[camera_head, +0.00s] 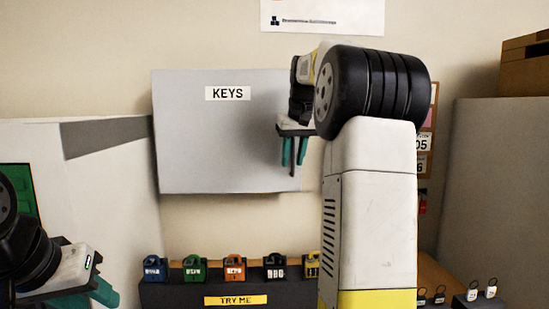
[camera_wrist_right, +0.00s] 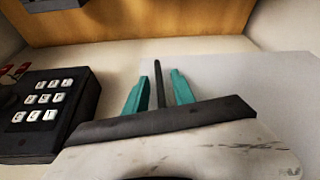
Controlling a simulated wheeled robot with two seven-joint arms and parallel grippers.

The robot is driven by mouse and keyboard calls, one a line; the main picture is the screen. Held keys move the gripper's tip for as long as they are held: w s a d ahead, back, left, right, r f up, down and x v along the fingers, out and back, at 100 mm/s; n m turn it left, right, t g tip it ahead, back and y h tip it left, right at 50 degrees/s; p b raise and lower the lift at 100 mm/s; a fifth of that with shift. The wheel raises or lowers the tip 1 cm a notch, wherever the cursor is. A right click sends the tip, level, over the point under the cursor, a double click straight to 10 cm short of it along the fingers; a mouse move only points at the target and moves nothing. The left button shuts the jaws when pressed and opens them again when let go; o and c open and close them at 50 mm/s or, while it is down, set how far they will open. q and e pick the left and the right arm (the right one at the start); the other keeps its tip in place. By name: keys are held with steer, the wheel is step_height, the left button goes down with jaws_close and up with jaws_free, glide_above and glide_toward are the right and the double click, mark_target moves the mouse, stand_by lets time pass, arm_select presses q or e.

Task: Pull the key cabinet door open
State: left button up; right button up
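The key cabinet (camera_head: 215,140) is a grey box on the wall with a KEYS label on its front. Its door looks shut, and my right arm hides part of its right side. My right gripper (camera_head: 294,151) is at the right side of the door, with its teal fingers pointing down. A thin dark bar, seemingly the door handle (camera_wrist_right: 159,80), stands between the fingers in the right wrist view, with a small gap on each side. My left gripper (camera_head: 88,294) is low at the left, away from the cabinet and partly cut off by the frame; its opening is unclear.
Below the cabinet, several coloured padlocks (camera_head: 235,268) stand on a dark display with a TRY ME sign (camera_head: 235,300). A grey panel (camera_head: 497,190) stands at the right. A dark keypad block (camera_wrist_right: 45,112) shows left of the gripper in the right wrist view.

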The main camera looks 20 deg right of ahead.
jaws_close()
stand_by(1.4)
